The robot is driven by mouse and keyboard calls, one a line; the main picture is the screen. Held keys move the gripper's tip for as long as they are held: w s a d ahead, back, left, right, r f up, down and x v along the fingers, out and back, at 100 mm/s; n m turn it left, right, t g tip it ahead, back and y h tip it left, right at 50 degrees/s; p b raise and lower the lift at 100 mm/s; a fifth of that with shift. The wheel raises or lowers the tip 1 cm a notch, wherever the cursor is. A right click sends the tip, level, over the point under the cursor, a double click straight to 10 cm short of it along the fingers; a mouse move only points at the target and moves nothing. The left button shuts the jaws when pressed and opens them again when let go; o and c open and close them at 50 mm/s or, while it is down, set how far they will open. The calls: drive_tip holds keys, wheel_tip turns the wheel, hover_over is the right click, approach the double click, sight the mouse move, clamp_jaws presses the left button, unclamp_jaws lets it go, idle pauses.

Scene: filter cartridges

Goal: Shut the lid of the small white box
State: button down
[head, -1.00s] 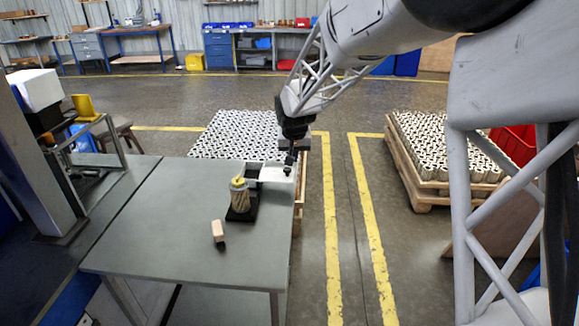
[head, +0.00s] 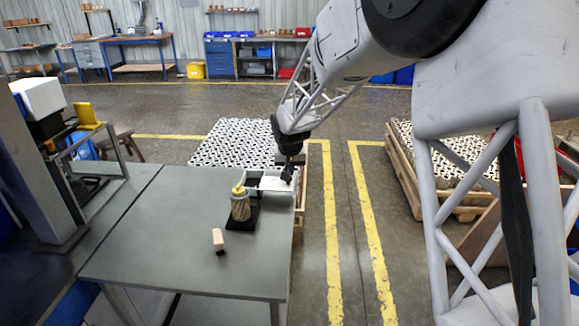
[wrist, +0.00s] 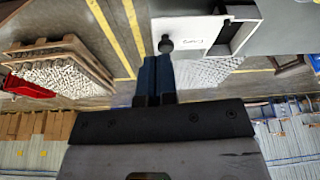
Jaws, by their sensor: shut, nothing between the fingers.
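The small white box (head: 268,187) stands at the table's far right corner. In the wrist view its white top panel (wrist: 190,27) has a dark round knob (wrist: 166,45) and a small label. A dark open compartment (wrist: 232,35) shows beside this panel, so the box is partly uncovered. My gripper (head: 287,178) is at the box's right end, with its fingers shut and empty. In the wrist view the blue fingertips (wrist: 159,60) are close to the knob. I cannot tell whether they touch it.
A jar-like filter cartridge (head: 240,205) stands on a black base (head: 245,220) left of and nearer than the box. A pale block (head: 218,240) lies on the table (head: 165,230). The table's front left is clear. Pallets of cartridges (head: 240,140) stand on the floor beyond.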

drive_tip(key=x, duration=0.7)
hover_over(288, 186)
drive_tip(key=s, duration=0.2)
drive_tip(key=shift+d+f, duration=0.2)
drive_tip(key=shift+f, duration=0.4)
drive_tip(key=shift+w, duration=0.2)
